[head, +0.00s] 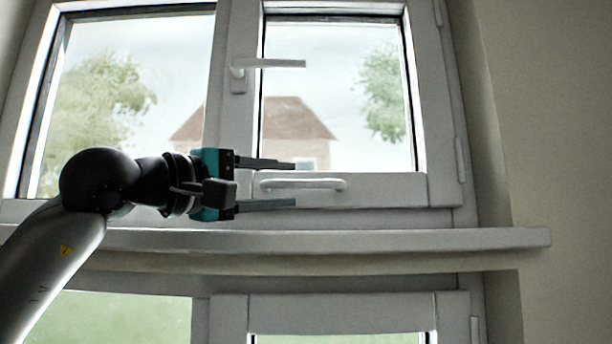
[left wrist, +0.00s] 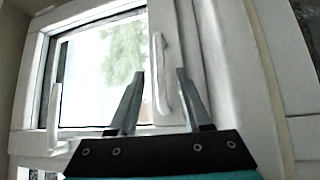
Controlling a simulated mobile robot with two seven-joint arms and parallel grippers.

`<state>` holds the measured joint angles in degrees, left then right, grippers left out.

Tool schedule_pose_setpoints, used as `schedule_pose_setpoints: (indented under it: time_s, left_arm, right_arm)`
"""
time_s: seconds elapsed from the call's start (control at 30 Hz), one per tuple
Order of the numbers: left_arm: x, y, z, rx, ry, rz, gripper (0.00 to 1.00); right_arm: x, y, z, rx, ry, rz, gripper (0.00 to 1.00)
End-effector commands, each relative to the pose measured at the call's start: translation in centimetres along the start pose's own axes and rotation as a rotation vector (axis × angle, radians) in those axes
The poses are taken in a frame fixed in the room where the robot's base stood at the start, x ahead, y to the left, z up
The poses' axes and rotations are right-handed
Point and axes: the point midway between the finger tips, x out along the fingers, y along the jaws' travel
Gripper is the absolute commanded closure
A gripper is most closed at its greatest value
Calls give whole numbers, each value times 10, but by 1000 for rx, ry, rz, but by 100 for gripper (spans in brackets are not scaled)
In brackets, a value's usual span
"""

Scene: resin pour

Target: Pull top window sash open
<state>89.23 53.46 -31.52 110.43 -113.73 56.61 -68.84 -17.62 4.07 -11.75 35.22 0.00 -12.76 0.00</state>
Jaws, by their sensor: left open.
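The top window sash (head: 385,190) on the right has a white frame around a pane and looks flush with its surround. A white bar handle (head: 330,184) lies level on its bottom rail. It also shows upright in the left wrist view (left wrist: 161,75). A lever handle (head: 270,63) on the sash's left side points right. My left gripper (head: 295,183) is open, with one finger above and one below the left part of the bar handle in the head view. In the left wrist view the bar appears between the fingers. I cannot tell whether they touch it. My right gripper is not in view.
A white sill ledge (head: 400,238) runs below the upper windows, beneath my left gripper. Another window (head: 340,312) stands under it. A wider pane (head: 130,85) is at the left. A plain wall (head: 560,120) is at the right.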

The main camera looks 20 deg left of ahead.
Motion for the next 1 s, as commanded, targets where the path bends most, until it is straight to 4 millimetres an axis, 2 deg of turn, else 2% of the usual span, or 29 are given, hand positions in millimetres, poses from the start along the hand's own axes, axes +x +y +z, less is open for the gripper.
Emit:
schedule_pose_setpoints:
  time_s: [0.1,0.3,0.7,1.0]
  left_arm:
    - [24,2,1,-3,-3,0,52]
    - [48,1,0,-2,-1,1,52]
    - [54,0,0,0,-1,1,53]
    - [54,0,0,0,-1,1,86]
  right_arm:
    - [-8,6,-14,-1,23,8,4]
    - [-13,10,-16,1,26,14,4]
    - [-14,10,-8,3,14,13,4]
    - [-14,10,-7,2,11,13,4]
